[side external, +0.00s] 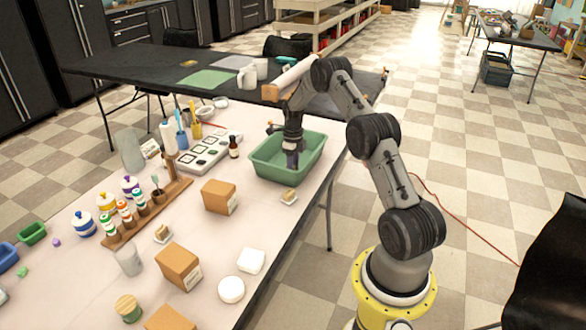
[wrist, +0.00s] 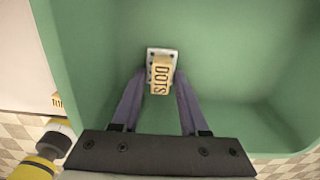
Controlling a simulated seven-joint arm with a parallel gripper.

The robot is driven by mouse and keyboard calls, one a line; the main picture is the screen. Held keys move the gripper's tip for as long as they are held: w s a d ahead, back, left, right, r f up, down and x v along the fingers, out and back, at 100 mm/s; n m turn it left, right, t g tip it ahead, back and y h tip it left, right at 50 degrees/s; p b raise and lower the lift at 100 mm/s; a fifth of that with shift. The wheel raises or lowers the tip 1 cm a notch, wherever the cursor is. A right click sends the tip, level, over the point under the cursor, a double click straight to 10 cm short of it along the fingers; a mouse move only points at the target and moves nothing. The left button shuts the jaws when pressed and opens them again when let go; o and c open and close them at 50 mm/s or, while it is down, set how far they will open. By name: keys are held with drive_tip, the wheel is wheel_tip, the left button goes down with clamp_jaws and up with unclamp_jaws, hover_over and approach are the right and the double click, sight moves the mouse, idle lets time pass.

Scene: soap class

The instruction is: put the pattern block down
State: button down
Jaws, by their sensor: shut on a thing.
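The pattern block (wrist: 161,74) has a tan handle lettered "DOTS" on a pale base with dark dots. In the wrist view it is between the fingertips of my gripper (wrist: 160,84), which is shut on it. Below and around it is the inside of a green tub (wrist: 92,40). In the side view my gripper (side external: 291,158) reaches down into the green tub (side external: 268,173), and the block is hard to make out there. I cannot tell whether the block touches the tub floor.
Two similar small blocks, one near the tub (side external: 289,196) and one further left (side external: 162,234), lie on the table. Cardboard boxes (side external: 219,197), a brown bottle (side external: 234,147) and a grey palette tray (side external: 209,152) stand left of the tub. The tub sits near the table's right edge.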

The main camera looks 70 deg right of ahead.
drive_tip(key=shift+c, duration=2.1)
unclamp_jaws()
drive_tip(key=shift+f, duration=0.1)
wheel_tip(320, 180, up, 12)
drive_tip(key=s+a+r+n+t+h, duration=0.1)
drive_tip(key=s+a+r+n, duration=0.1)
drive_tip(key=a+r+n, duration=0.75)
drive_tip(key=s+a+r+n+t, duration=0.1)
drive_tip(key=s+a+r+n, duration=0.1)
drive_tip(key=a+r+n, duration=0.75)
drive_tip(key=s+a+n+t+y, duration=0.1)
drive_tip(key=s+a+n+t, duration=0.2)
drive_tip(key=s+a+n, duration=1.4)
drive_tip(key=s+a, duration=0.2)
drive_tip(key=shift+s+r+t, duration=0.15)
drive_tip(key=shift+s+t, duration=0.15)
drive_tip(key=shift+s, duration=0.05)
